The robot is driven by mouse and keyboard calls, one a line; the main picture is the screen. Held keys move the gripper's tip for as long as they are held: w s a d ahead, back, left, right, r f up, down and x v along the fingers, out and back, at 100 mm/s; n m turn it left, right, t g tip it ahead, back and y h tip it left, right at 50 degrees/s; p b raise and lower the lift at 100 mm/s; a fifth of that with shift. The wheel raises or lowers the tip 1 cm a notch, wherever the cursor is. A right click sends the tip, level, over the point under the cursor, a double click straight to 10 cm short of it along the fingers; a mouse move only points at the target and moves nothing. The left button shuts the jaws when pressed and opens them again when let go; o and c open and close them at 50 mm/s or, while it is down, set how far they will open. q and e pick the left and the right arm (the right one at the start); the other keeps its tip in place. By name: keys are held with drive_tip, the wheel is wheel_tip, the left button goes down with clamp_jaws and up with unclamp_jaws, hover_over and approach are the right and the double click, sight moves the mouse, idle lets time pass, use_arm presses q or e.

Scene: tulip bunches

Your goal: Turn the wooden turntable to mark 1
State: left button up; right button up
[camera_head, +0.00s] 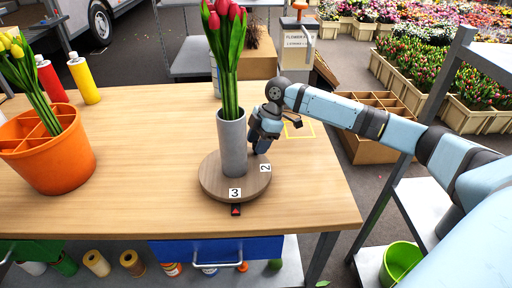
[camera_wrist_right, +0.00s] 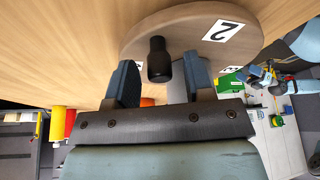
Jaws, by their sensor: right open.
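The round wooden turntable (camera_head: 211,187) sits on the table with a grey vase (camera_head: 232,145) of red tulips (camera_head: 224,40) standing on it. Mark 3 (camera_head: 235,193) faces the red arrow (camera_head: 236,211) at the table front; mark 2 (camera_head: 265,168) is on the right side. Mark 1 is not seen in the head view. My right gripper (camera_head: 262,146) is at the turntable's right rear edge. In the right wrist view, its open fingers (camera_wrist_right: 160,85) stand either side of a black knob (camera_wrist_right: 158,60) at the turntable (camera_wrist_right: 180,32) rim, with gaps visible. My left gripper is out of view.
An orange divided pot (camera_head: 50,160) with yellow tulips stands at the left, near red (camera_head: 50,78) and yellow (camera_head: 84,79) bottles. A yellow outlined square (camera_head: 299,129) lies right of the gripper. The table front is clear.

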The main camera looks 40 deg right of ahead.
drive_tip(key=shift+a+f, duration=0.3)
drive_tip(key=shift+f, duration=0.35)
clamp_jaws()
